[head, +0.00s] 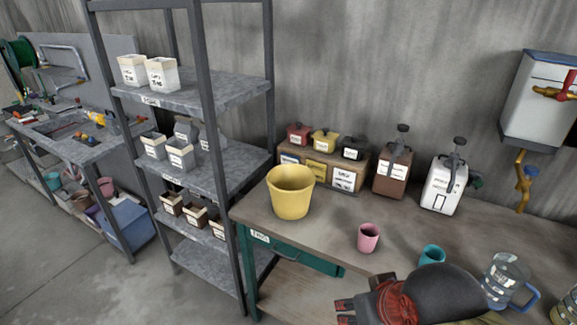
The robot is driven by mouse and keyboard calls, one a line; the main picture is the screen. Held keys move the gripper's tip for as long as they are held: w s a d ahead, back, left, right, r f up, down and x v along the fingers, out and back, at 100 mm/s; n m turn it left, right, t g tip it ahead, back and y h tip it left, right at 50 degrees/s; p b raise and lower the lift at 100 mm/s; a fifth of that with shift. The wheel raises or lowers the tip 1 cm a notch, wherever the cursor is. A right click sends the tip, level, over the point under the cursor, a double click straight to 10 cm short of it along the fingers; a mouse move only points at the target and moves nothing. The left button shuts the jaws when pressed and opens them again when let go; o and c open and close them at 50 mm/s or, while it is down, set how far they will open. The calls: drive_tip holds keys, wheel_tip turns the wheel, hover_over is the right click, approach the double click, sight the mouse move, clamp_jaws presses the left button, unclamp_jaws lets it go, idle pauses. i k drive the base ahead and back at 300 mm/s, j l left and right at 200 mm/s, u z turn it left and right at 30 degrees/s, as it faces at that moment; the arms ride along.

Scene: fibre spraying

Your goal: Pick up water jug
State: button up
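The water jug (499,287) is a clear container with a blue handle, standing on the workbench at the lower right. Its handle faces right. My gripper (345,305), black with red parts, is at the bottom of the head view, left of the jug and apart from it. Its fingers point left, away from the jug. I see nothing held in it, but the finger gap is too small and cut off to judge. My dark arm link lies between the gripper and the jug and comes close to the jug's left side in the picture.
On the workbench (335,222) stand a yellow bucket (290,197), a pink cup (368,238), a teal cup (431,256), a brown canister (393,174) and a white canister (443,187). A metal shelf (205,165) stands left. Bench space in front of the canisters is clear.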

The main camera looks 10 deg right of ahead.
sight(508, 287)
drive_tip(key=i+j+z, duration=0.3)
drive_tip(key=i+j, duration=0.45)
drive_tip(key=i, duration=0.15)
drive_tip(key=z, duration=2.45)
drive_tip(key=k+j+z, duration=0.1)
drive_tip(key=z, duration=0.35)
drive_tip(key=k+j+z, duration=0.15)
drive_tip(key=z, duration=0.35)
drive_tip(key=k+j+z, duration=0.15)
drive_tip(key=z, duration=0.3)
